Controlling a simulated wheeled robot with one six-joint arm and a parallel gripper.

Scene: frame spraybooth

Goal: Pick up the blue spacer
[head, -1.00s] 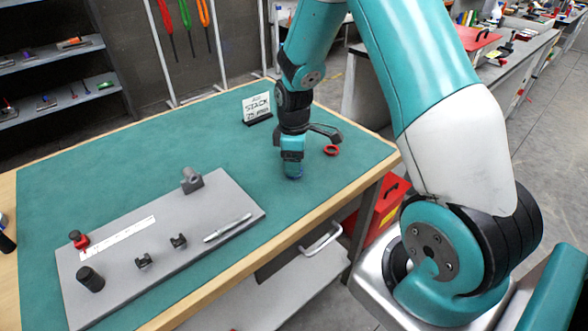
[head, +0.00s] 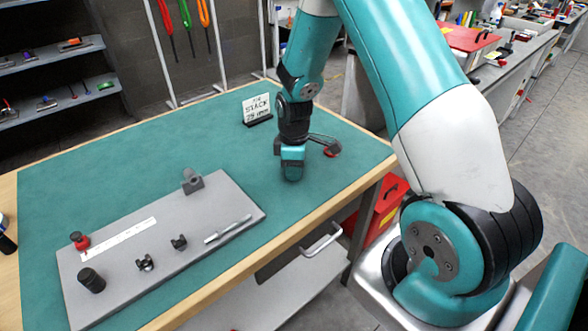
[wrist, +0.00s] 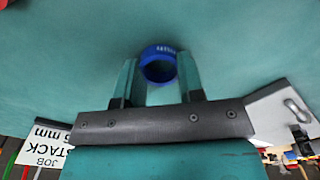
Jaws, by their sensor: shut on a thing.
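The blue spacer (wrist: 158,64) is a short ring with small light marking on its side. In the wrist view it sits between the two finger tips of my gripper (wrist: 159,72), which is shut on it. In the head view my gripper (head: 292,178) points down at the right part of the green mat and hides the spacer. I cannot tell whether the spacer touches the mat or is just above it.
A job sign (head: 257,109) stands behind. A grey board (head: 215,205) with black fixtures, a ruler and a pen-like rod lies left. The mat (head: 130,160) is clear behind the board.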

